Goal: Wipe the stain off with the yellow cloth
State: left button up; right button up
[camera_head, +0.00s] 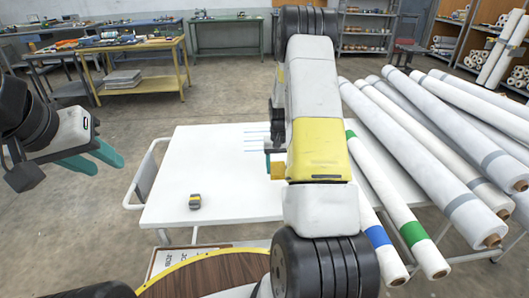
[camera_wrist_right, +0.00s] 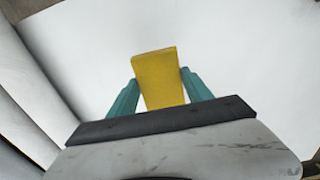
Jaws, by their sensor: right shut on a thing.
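The yellow cloth (camera_wrist_right: 158,78) is between the two teal fingers of my right gripper (camera_wrist_right: 160,84), which is shut on it. In the head view a piece of the cloth (camera_head: 277,170) shows beside my right arm, over the white tabletop; I cannot tell whether it touches the surface. The stain looks like several thin bluish streaks (camera_head: 256,138) on the tabletop (camera_head: 200,165), just beyond the cloth. My arm may hide part of it. No streaks show in the right wrist view. My left gripper (camera_head: 98,163) is open and empty, left of the table.
A small dark-and-yellow tape measure (camera_head: 195,202) lies near the table's front left. Long white rolls (camera_head: 430,130) lie across its right side. A push handle (camera_head: 147,175) is at its left end. The tabletop's left part is mostly clear. A yellow workbench (camera_head: 130,48) stands behind.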

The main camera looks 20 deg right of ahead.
jog(key=shift+r, duration=1)
